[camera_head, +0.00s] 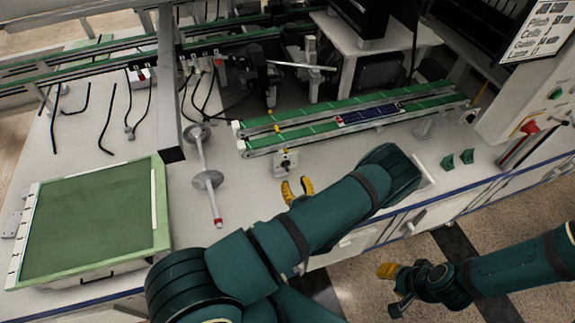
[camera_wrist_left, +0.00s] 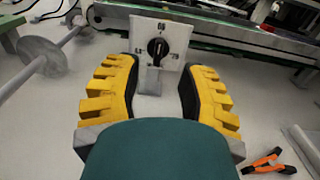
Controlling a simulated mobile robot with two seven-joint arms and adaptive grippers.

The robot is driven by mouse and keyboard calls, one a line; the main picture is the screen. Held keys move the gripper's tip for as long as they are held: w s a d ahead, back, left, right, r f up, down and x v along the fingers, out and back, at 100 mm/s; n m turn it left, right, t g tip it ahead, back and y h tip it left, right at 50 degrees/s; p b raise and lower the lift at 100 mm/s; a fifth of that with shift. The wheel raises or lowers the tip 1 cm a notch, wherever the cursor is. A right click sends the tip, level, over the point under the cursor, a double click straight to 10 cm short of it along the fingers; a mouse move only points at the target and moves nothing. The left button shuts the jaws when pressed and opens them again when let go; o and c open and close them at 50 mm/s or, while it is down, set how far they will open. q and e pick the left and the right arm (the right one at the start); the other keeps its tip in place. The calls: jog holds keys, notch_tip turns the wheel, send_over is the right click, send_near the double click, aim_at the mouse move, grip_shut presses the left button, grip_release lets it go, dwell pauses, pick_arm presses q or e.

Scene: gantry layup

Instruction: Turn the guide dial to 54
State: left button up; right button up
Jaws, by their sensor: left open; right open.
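The guide dial is a black knob (camera_wrist_left: 157,48) on a white square plate with dark printed marks, seen in the left wrist view. I cannot read the marks surely. In the head view the dial plate (camera_head: 285,162) stands on a small post at the front of the green conveyor. My left gripper (camera_head: 298,188) has yellow fingers, open and empty, just in front of the dial. In the left wrist view its fingers (camera_wrist_left: 157,88) stand apart on both sides below the plate, not touching the knob. My right gripper (camera_head: 388,270) is open, low over the floor at the right.
A green conveyor (camera_head: 440,101) with a dark blue cell strip (camera_head: 368,114) runs behind the dial. A green-topped tray (camera_head: 95,221) is further left. Orange-handled pliers (camera_wrist_left: 268,163) lie on the bench.

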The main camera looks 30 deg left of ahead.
aim_at(288, 166)
pick_arm(q)
jog(key=x, duration=0.8)
jog(key=shift+a+b, duration=0.1)
jog(key=shift+b, duration=0.2)
grip_shut()
